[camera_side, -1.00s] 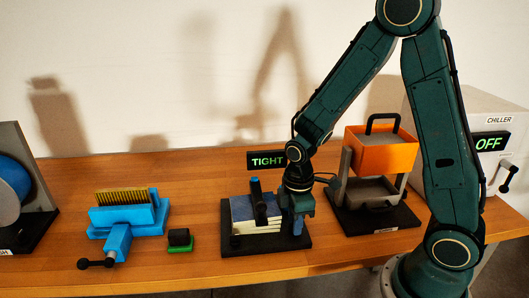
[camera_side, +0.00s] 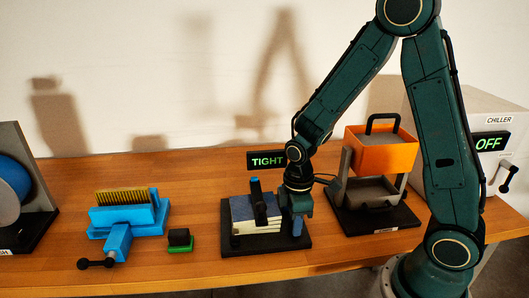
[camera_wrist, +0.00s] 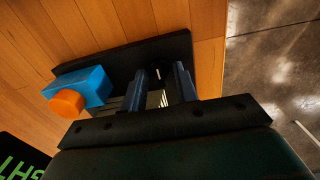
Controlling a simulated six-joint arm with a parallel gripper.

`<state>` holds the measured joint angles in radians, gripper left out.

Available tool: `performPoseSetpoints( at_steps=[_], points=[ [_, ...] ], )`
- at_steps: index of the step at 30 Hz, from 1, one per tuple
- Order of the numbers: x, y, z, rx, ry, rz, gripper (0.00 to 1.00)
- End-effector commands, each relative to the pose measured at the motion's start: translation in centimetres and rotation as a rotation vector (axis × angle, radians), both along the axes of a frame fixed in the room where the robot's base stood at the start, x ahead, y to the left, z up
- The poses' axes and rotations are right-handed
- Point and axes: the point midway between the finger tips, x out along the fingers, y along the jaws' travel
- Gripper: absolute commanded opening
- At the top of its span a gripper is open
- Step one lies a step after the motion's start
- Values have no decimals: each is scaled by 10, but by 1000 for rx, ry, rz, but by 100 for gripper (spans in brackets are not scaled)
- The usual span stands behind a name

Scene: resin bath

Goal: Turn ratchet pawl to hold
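A clamp-like device with a white and blue stack (camera_side: 252,226) and a black post with a blue top (camera_side: 256,187) stands on a black base (camera_side: 262,246), under a sign reading TIGHT (camera_side: 267,160). My gripper (camera_side: 298,226) points down at the right side of this device, low over the base. In the wrist view my gripper's two blue-grey fingers (camera_wrist: 162,80) are apart, with small parts showing in the gap. I cannot tell whether they touch anything. The ratchet pawl is not clearly distinguishable; my gripper covers that side of the device.
A blue vise with a brush (camera_side: 127,213) and a small green-based block (camera_side: 180,240) sit left. An orange box on a stand (camera_side: 380,150) is close on the right, beyond it a chiller (camera_side: 483,110) reading OFF. A blue block with an orange knob (camera_wrist: 80,92) shows in the wrist view.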

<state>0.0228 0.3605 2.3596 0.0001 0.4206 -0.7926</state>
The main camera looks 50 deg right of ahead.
Motion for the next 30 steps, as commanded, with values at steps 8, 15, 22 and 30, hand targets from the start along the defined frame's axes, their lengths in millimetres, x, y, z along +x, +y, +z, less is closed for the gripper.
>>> performPoseSetpoints(
  at_steps=[8, 15, 22, 30],
  points=[
    [0, 0, 8, 0, -1, 1, 30],
    [0, 0, 29, 0, -3, 1, 30],
    [1, 0, 60, 0, -6, 0, 30],
    [1, 0, 101, 0, -4, 0, 30]
  ],
)
